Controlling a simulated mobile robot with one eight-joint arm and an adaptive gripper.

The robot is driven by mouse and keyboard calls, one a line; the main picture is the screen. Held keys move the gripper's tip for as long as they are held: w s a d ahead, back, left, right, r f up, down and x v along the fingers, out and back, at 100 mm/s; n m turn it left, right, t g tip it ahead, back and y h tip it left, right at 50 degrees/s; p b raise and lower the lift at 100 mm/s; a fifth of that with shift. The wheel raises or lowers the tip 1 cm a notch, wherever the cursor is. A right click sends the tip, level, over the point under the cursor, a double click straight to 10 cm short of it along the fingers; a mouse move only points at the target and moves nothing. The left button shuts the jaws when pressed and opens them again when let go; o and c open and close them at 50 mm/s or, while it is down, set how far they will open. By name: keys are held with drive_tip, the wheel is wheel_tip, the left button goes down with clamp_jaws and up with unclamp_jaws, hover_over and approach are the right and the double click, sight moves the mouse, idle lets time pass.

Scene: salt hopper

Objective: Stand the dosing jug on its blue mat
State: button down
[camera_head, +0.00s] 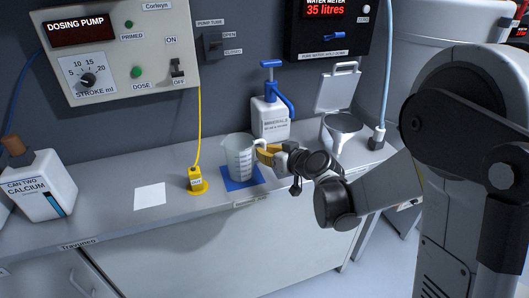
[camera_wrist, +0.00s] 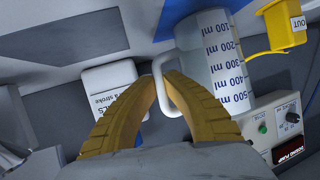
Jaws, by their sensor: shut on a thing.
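The dosing jug (camera_head: 238,155) is a clear measuring jug with a scale and a handle. It is upright over the blue mat (camera_head: 243,184) on the counter; I cannot tell whether its base touches the mat. My gripper (camera_head: 265,152) is at the jug's right side, its yellow fingers shut on the handle. In the wrist view the jug (camera_wrist: 212,60) shows its markings up to 500 ml, and my fingers (camera_wrist: 163,85) close around its white handle. Part of the blue mat (camera_wrist: 180,12) shows behind the jug's base.
A yellow OUT fitting (camera_head: 195,181) with a cable stands left of the mat, beside a white sheet (camera_head: 150,196). A minerals pump bottle (camera_head: 270,118) stands behind the jug. A funnel (camera_head: 342,124) is to the right. The calcium can (camera_head: 38,185) is far left. The counter's front strip is clear.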

drive_tip(key=shift+f, duration=0.25)
drive_tip(key=c, duration=1.6)
unclamp_jaws()
drive_tip(key=shift+r, duration=0.1)
drive_tip(key=shift+s+d+r+p, duration=0.1)
drive_tip(key=shift+s+r+p, duration=0.05)
drive_tip(key=shift+r+p, duration=0.25)
drive_tip(key=s+d+r+m+g+h+p, duration=0.1)
drive_tip(key=s+d, duration=0.3)
drive_tip(key=s, duration=0.6)
drive_tip(key=s+d+r+m+g+h+p, duration=0.1)
drive_tip(key=s+d+r+m+g+h, duration=0.1)
drive_tip(key=s, duration=0.8)
drive_tip(key=s+d+r+m+g+h+p, duration=0.1)
drive_tip(key=s+d+r+h, duration=0.3)
drive_tip(key=s+d, duration=0.4)
drive_tip(key=s+m, duration=0.1)
drive_tip(key=s, duration=0.2)
drive_tip(key=shift+d+g, duration=0.15)
drive_tip(key=shift+g, duration=0.25)
